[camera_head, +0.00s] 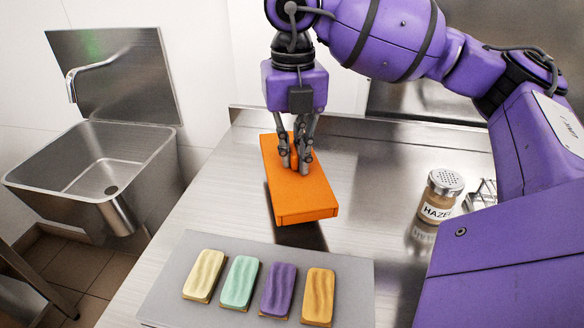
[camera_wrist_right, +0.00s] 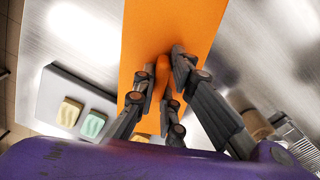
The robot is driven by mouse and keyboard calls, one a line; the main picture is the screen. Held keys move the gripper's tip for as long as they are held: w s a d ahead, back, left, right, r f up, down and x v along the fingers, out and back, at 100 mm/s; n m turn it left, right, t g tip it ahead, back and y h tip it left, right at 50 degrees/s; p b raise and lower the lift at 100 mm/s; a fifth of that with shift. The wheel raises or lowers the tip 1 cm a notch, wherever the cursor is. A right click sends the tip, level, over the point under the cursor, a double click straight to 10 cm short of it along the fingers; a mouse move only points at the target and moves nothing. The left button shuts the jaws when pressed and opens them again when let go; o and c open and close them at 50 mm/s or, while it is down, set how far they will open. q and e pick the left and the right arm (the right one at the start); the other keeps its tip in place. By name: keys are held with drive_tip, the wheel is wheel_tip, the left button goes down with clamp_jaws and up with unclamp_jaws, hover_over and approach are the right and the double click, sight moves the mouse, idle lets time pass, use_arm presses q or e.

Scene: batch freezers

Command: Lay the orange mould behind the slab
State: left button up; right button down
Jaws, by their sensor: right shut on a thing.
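The orange mould (camera_head: 305,196) is a flat rectangular block with a raised grip on top. My right gripper (camera_head: 296,165) is shut on that grip from above. The mould seems to hang just above the steel counter, with a dark reflection under its near end. The mould (camera_wrist_right: 190,25) also fills the middle of the right wrist view, with the right gripper's fingers (camera_wrist_right: 165,80) around its grip. The grey slab (camera_head: 220,300) lies flat nearer the front, and the mould is behind it. The slab (camera_wrist_right: 55,90) shows at left in the wrist view. My left gripper is not in view.
Several bars stand on the slab: cream (camera_head: 205,275), mint (camera_head: 240,282), purple (camera_head: 278,289) and orange-tan (camera_head: 318,296). A hazelnut-type jar (camera_head: 437,197) and a wire rack (camera_head: 481,194) stand at right. A sink (camera_head: 95,180) is at left. The counter left of the mould is clear.

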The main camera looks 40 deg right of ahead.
sight(291, 169)
drive_tip(key=shift+w+d+f, duration=0.3)
drive_tip(key=shift+w+f, duration=0.35)
drive_tip(key=shift+f, duration=0.2)
drive_tip(key=shift+w+d+f, duration=0.1)
drive_tip(key=shift+w+f, duration=0.05)
drive_tip(key=shift+f, duration=1.55)
drive_tip(key=shift+f, duration=0.1)
drive_tip(key=c, duration=1.8)
unclamp_jaws()
wheel_tip(291, 169, up, 12)
drive_tip(key=shift+r+p, duration=0.1)
drive_tip(key=shift+p, duration=0.25)
